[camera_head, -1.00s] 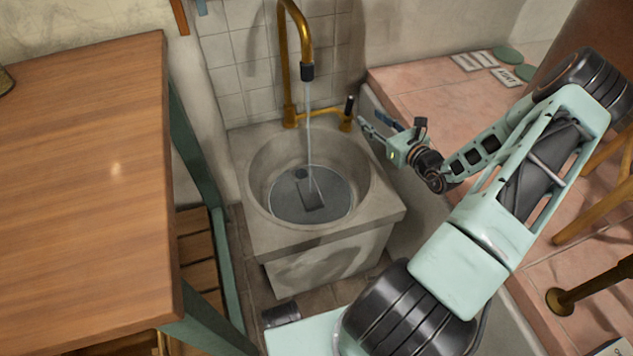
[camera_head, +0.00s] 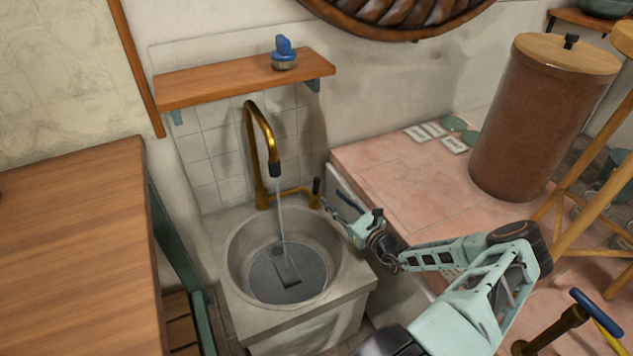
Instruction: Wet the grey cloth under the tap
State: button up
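The brass tap (camera_head: 262,140) stands at the back of the stone sink (camera_head: 352,279), and a stream of water (camera_head: 281,212) runs from its dark nozzle into the basin. A flat dark grey rectangle (camera_head: 289,273) lies in the basin, under or near the stream; it may be the grey cloth, but I cannot be sure. My gripper (camera_head: 330,207) is at the sink's right rim, just below the tap's side lever (camera_head: 316,187). Its fingertips are small here, and I cannot tell whether they touch the lever or are apart. I see no cloth in the gripper.
A wooden table (camera_head: 75,240) stands close on the left. A wooden shelf (camera_head: 215,84) above the tap carries a blue-handled brush (camera_head: 284,50). A pink tiled counter (camera_head: 400,180) on the right holds cards, green discs and a large brown lidded jar (camera_head: 535,120).

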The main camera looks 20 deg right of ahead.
jog(key=b, duration=0.2)
send_over(317, 195)
jog(key=shift+a, duration=0.1)
jog(key=shift+c, duration=0.5)
grip_shut()
